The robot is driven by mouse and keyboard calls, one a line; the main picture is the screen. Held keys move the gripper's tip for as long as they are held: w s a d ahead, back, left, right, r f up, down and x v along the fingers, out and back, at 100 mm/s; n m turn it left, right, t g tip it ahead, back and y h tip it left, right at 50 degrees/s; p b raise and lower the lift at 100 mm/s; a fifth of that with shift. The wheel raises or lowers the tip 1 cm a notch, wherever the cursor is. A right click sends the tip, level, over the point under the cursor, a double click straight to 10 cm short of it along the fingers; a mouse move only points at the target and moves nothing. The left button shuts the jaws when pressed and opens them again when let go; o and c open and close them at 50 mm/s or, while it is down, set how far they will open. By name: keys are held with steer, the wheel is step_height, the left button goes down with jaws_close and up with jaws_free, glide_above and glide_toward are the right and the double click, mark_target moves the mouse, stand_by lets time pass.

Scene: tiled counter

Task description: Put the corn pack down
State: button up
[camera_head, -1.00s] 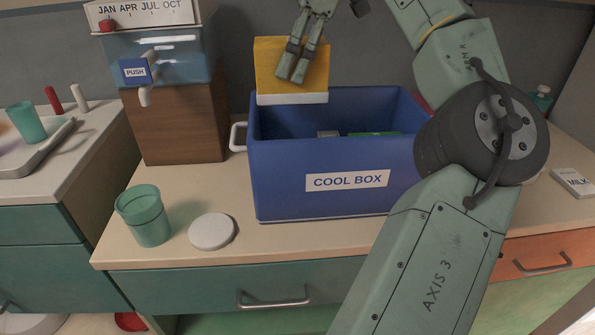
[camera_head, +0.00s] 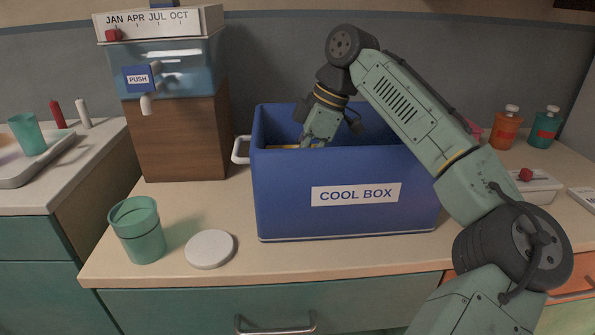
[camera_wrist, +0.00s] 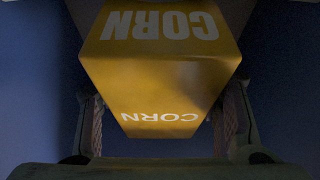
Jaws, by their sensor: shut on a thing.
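The yellow corn pack (camera_wrist: 160,75) fills the middle of the wrist view, with CORN printed on two faces. My gripper (camera_wrist: 162,122) is shut on it, one finger at each side. In the head view, my wrist reaches down into the open blue cool box (camera_head: 280,195). Only a thin yellow strip of the corn pack (camera_head: 285,147) shows above the box's front wall. The fingertips and the lower part of the pack are hidden there by that wall. I cannot tell whether the pack touches the box floor.
A white handle (camera_head: 240,150) sticks out at the box's left. A teal cup (camera_head: 138,232) and a white round lid (camera_head: 210,249) stand in front on the left. A water dispenser (camera_head: 165,75) sits on a wooden block (camera_head: 180,140). Bottles (camera_head: 505,128) stand at the back right.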

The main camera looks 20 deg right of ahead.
steer(key=shift+f, duration=0.5)
steer(key=o, duration=1.7)
steer(key=shift+f, duration=0.2)
steer(key=shift+o, duration=0.2)
steer(key=shift+r, duration=0.15)
steer(key=p+v, duration=0.2)
steer(key=v, duration=1)
